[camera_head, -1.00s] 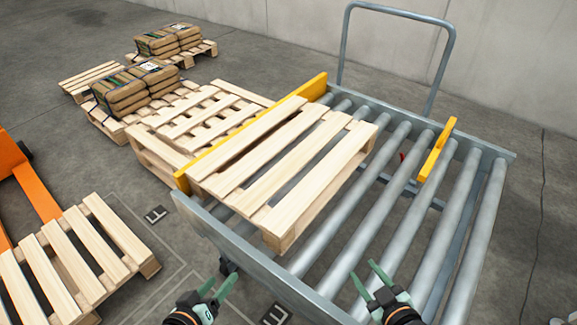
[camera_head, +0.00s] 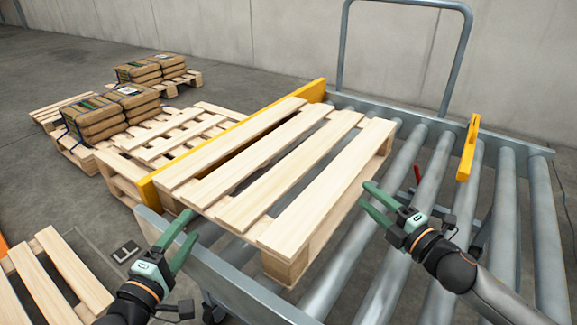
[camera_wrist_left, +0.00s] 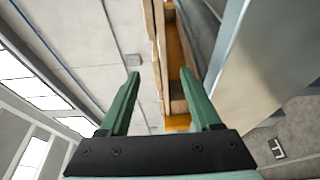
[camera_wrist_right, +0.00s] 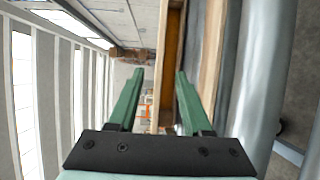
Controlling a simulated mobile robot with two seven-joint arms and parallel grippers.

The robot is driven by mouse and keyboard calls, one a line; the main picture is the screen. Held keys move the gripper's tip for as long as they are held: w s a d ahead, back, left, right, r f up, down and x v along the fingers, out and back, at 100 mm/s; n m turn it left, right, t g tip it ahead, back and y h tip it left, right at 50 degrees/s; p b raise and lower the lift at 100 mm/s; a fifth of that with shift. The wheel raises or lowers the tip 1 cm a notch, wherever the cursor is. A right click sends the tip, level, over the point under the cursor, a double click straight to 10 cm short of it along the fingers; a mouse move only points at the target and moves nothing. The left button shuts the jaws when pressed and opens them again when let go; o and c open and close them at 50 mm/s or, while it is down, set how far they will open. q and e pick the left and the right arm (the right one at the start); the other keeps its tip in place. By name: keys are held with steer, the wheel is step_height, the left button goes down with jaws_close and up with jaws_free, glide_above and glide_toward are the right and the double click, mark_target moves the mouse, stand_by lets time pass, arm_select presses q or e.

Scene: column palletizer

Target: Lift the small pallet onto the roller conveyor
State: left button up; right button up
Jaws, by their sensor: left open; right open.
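The small wooden pallet (camera_head: 285,160) lies on the left part of the grey roller conveyor (camera_head: 415,175), along the yellow side stop (camera_head: 240,135). My left gripper (camera_head: 183,238) is open and empty at the pallet's near left corner. In the left wrist view a pallet edge (camera_wrist_left: 158,50) runs ahead of its fingers (camera_wrist_left: 160,85). My right gripper (camera_head: 370,200) is open beside the pallet's right side, over the rollers. In the right wrist view the pallet's edge (camera_wrist_right: 172,60) lies ahead between the fingers (camera_wrist_right: 160,80). I cannot tell whether either gripper touches it.
Other pallets (camera_head: 170,140) and stacked brown sacks (camera_head: 110,110) stand on the floor to the left. Another pallet (camera_head: 55,275) is at the lower left. A yellow stop (camera_head: 468,148) and a grey handle frame (camera_head: 405,8) are at the conveyor's far side. The right rollers are bare.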

mark_target(214, 192)
stand_by(0.3)
arm_select(q)
steer(key=x, duration=1.2)
steer(key=shift+w+d, duration=0.1)
steer(key=shift+w, duration=0.1)
arm_select(e)
steer(key=x, duration=1.2)
steer(key=shift+w+a, duration=0.1)
steer(key=shift+w, duration=0.1)
arm_select(q)
steer(key=shift+c, duration=0.4)
arm_select(e)
steer(key=shift+c, duration=0.4)
arm_select(q)
steer(key=c, duration=0.6)
arm_select(e)
steer(key=c, duration=0.6)
arm_select(q)
jaws_close()
arm_select(e)
jaws_close()
